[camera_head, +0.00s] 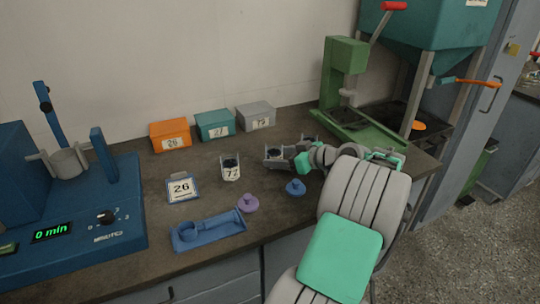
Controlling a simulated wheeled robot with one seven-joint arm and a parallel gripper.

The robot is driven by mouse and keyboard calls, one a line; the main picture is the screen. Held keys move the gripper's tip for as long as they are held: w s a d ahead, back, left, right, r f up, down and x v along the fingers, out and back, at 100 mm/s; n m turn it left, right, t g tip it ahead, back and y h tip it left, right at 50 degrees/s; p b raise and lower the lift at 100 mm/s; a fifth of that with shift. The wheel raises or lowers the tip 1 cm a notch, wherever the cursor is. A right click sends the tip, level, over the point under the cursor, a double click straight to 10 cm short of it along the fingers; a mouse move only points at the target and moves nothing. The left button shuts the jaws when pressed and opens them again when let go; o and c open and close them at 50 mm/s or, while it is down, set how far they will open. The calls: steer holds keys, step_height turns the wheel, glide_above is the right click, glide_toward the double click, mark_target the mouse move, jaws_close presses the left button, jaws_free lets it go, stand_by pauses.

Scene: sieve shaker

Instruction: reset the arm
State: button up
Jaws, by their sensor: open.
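My arm reaches in from the lower right over the bench. My gripper (280,156) is above or on the bench's middle right, pointing left, with its jaws open. A small dark-topped thing shows around the jaws; I cannot tell whether it is a separate cup or touches them. A small pale cup (231,172) with dark contents and a number label stands left of the gripper, apart from it. A blue knobbed piece (295,188) lies just below the gripper, and a purple one (248,204) lies further left.
The blue shaker (100,205), reading "0 min", stands at left. Orange (170,134), teal (215,125) and grey (256,116) boxes line the back. A card marked 26 (181,188) and a blue holder (208,231) are in front. A green press (345,75) and teal hopper (430,35) stand right.

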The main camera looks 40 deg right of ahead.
steer(key=v, duration=0.2)
steer(key=shift+s+r, duration=0.25)
steer(key=shift+r, duration=0.15)
